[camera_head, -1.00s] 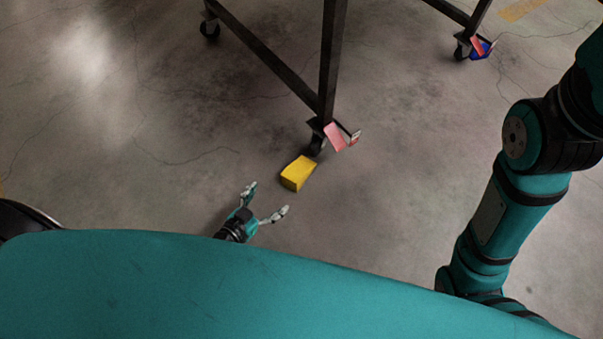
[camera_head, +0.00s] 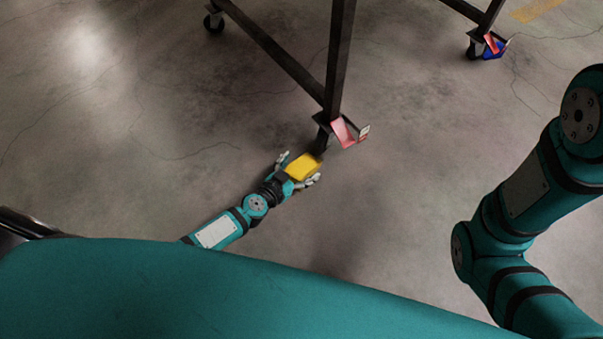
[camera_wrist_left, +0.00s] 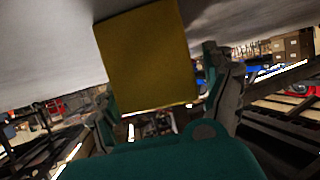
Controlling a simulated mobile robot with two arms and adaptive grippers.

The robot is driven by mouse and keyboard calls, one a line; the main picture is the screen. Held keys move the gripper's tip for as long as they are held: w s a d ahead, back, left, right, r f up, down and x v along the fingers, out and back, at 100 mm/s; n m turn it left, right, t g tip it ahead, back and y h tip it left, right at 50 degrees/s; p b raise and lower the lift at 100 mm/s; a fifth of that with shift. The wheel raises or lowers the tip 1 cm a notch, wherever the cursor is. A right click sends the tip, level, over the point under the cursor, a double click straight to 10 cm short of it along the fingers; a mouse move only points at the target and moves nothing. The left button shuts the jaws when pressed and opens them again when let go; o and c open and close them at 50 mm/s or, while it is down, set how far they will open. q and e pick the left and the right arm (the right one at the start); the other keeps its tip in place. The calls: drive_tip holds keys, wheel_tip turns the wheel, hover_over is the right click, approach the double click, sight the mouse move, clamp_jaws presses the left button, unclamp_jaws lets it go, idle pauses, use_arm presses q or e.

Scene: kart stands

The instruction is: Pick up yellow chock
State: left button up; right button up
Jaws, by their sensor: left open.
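The yellow chock (camera_head: 303,167) lies on the concrete floor beside the caster of a dark kart stand. My left gripper (camera_head: 299,169) reaches in from the lower left, its open fingers on either side of the chock. In the left wrist view, the chock (camera_wrist_left: 148,58) fills the upper middle, between the two fingers (camera_wrist_left: 165,98). There is a visible space between the chock and the right-hand finger; contact on the left-hand side cannot be told. My right gripper is not visible; only my right arm shows at the right.
The kart stand's dark leg (camera_head: 338,60) rises just beyond the chock, with a red caster pedal (camera_head: 344,132) close to its right. A blue chock (camera_head: 493,50) sits by another caster at the upper right. The floor to the left is clear.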

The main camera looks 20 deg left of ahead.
use_arm(q)
drive_tip(key=shift+w+d+f, duration=0.2)
drive_tip(key=shift+w+f, duration=0.1)
drive_tip(key=shift+w, duration=0.25)
drive_tip(key=shift+r, duration=0.1)
drive_tip(key=c, duration=1.4)
